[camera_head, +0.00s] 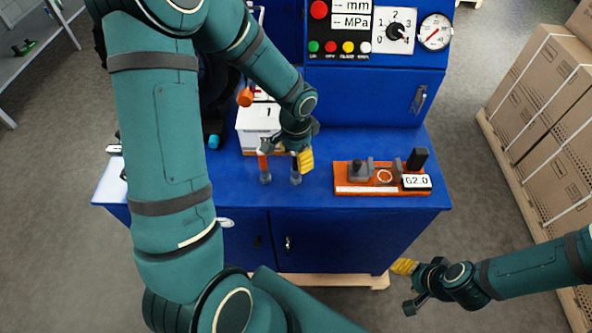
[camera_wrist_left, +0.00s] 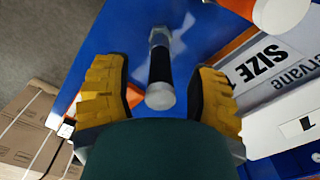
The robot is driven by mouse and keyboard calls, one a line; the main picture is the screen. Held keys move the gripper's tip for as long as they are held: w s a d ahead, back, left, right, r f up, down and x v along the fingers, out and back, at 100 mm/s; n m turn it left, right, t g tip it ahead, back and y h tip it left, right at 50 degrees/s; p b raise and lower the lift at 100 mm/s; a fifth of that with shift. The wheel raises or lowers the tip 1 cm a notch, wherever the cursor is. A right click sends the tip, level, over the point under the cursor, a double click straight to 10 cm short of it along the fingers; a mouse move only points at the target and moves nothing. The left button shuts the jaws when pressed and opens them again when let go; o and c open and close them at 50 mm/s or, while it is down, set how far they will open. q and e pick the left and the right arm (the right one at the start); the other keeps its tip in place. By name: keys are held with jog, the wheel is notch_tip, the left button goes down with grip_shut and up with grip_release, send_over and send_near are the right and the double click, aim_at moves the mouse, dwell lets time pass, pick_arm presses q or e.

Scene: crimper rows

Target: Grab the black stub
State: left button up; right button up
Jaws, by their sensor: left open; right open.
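The black stub (camera_wrist_left: 160,65) has a dark sleeve, a grey round end and a grey hex end. In the left wrist view it stands between the two yellow fingers of my open left gripper (camera_wrist_left: 163,78), with a gap on each side. In the head view my left gripper (camera_head: 293,156) points down over the front of the bench and hides most of the stub; its grey lower end (camera_head: 296,178) shows. My right gripper (camera_head: 408,286) is open and empty, right of the bench front.
The blue bench (camera_head: 315,200) carries a white size-1 box (camera_head: 256,118) behind the stubs and an orange fixture (camera_head: 350,190) marked G2.0 at right. A control panel (camera_head: 350,55) rises at the back. Cardboard boxes (camera_head: 545,95) stand far right.

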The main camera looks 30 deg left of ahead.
pick_arm(q)
jog(key=shift+f, duration=0.6)
grip_shut()
jog(key=shift+r, duration=0.15)
